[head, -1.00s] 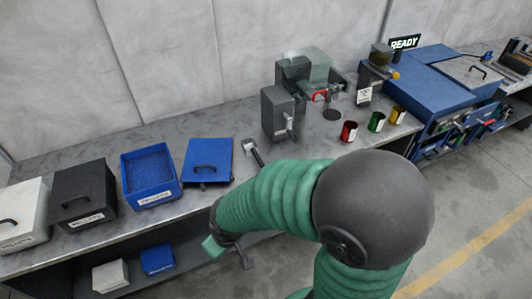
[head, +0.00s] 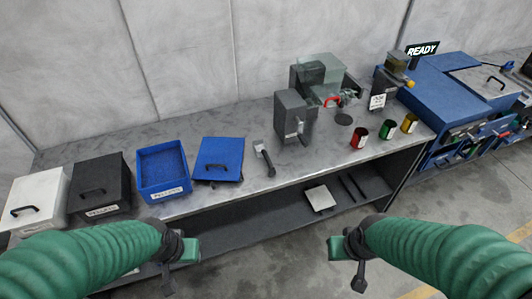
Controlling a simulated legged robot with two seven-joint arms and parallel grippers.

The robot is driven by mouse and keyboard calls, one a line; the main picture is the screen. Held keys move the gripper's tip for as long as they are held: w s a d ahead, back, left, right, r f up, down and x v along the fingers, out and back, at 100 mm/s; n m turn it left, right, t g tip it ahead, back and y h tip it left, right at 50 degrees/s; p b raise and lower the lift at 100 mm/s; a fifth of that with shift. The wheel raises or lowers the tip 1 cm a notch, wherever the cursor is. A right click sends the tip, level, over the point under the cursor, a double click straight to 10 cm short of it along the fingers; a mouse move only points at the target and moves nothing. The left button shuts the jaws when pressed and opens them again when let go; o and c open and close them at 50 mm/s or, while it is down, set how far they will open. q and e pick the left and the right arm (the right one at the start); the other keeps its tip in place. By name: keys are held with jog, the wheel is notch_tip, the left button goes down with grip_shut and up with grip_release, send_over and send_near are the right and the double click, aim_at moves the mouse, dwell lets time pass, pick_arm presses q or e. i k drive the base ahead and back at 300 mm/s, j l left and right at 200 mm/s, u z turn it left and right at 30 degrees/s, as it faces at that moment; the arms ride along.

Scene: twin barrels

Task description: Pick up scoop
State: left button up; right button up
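The scoop (head: 263,158) lies on the grey workbench, right of the blue lid. It has a small pale metal head and a black handle pointing toward the bench's front edge. My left gripper (head: 186,250) is at the lower left, in front of the bench and apart from the scoop. My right gripper (head: 341,248) is at the lower right, also in front of the bench and away from the scoop. I see nothing held in either gripper. Their finger openings are not clear from this angle.
Left on the bench (head: 222,120) are a white box (head: 36,197), a black box (head: 98,187), an open blue bin (head: 163,172) and a blue lid (head: 219,160). Grey machines (head: 295,118) and red, green and yellow cups stand right. A lower shelf (head: 260,215) runs underneath.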

aim_at(260, 147)
jog(key=i+u, duration=0.2)
jog(key=u, duration=0.15)
jog(key=i+l+u, duration=0.15)
jog(key=u, duration=0.25)
jog(key=i+l+u, duration=0.1)
jog(key=u, duration=0.25)
jog(key=l, duration=0.1)
